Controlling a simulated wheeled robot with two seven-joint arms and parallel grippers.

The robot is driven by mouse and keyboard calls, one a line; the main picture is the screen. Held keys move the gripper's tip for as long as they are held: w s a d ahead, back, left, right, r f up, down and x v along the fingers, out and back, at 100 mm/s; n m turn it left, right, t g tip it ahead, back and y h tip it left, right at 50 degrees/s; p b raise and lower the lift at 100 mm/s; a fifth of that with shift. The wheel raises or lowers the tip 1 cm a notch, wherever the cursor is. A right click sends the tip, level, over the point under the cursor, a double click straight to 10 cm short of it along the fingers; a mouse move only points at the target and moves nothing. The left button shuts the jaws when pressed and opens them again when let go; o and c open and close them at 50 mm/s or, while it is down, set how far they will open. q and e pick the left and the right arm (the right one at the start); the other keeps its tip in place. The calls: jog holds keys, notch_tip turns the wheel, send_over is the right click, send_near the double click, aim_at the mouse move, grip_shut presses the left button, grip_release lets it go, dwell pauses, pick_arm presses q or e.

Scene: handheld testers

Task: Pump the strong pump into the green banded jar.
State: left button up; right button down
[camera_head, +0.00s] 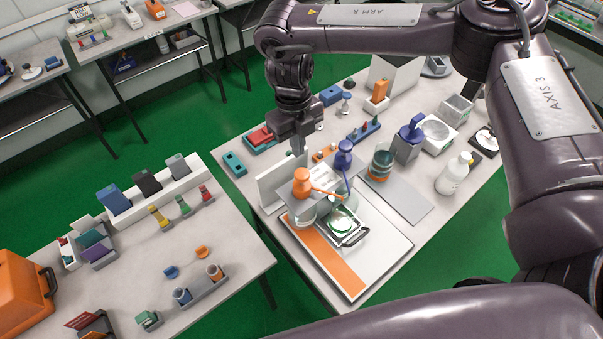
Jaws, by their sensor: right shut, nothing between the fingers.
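Two dispenser pumps stand side by side on the right-hand table, one with an orange head (302,179) and one with a dark blue head (344,149). Their labels are too small to read, so I cannot tell which is the strong one. A clear jar with a green band (341,224) stands in front of them on a small metal tray (356,238) with a dark handle. My right gripper (298,150) points down, shut and empty, just above or behind the orange head; I cannot tell if they touch. My left gripper is not in view.
An orange-banded jar (381,167), a blue-topped grey container (408,140) and a white bottle (453,174) stand right of the pumps. A white upright panel (275,187) is at their left. A grey mat (402,198) is bare. Another table (240,262) stands left across a gap.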

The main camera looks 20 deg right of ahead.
aim_at(301, 172)
jog(key=f+b, duration=0.1)
jog(key=f, duration=0.1)
jog(key=f+b, duration=0.1)
jog(key=shift+s+f, duration=0.35)
jog(key=shift+s, duration=0.05)
jog(key=shift+f+b, duration=0.65)
jog(key=shift+f, duration=0.1)
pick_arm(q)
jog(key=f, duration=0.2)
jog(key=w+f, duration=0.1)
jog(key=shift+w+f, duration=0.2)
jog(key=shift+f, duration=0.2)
pick_arm(e)
jog(key=shift+s, duration=0.1)
